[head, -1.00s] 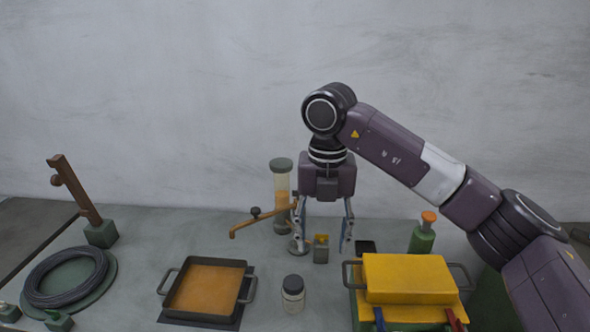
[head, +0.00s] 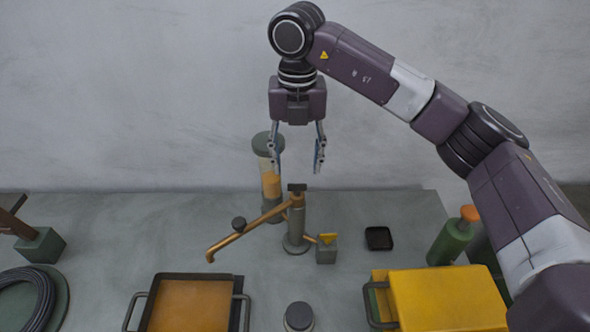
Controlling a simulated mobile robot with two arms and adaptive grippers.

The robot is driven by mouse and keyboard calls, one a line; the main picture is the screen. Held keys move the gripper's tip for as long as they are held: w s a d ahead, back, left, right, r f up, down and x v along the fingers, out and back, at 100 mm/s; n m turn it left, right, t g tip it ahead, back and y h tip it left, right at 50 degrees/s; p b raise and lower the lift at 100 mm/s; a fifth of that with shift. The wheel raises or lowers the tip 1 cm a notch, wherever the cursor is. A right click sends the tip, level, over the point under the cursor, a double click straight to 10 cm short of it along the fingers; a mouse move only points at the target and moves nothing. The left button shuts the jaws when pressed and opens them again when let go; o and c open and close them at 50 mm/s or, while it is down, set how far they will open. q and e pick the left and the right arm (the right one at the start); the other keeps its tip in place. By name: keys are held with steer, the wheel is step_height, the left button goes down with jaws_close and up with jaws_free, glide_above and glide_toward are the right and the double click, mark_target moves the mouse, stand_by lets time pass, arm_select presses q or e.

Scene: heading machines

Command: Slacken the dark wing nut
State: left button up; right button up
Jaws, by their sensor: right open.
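A dark T-shaped piece (head: 297,188), which looks like the dark wing nut, sits on top of a grey post (head: 295,228). My left gripper is out of view.
A grey block with a yellow top (head: 327,250) stands right of the post. A jar with orange contents (head: 270,180) is close behind it. A small black tray (head: 378,238), a green bottle (head: 450,240) and a yellow box (head: 445,298) are at right. An orange pan (head: 190,305) is in front.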

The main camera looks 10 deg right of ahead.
mark_target(297, 184)
step_height(297, 184, down, 5)
steer(key=shift+r+p, duration=0.1)
steer(key=shift+p, duration=0.7)
steer(key=shift+f, duration=0.4)
steer(key=c, duration=1.2)
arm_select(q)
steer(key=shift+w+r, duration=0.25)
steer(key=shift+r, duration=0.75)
arm_select(e)
steer(key=shift+o, duration=0.2)
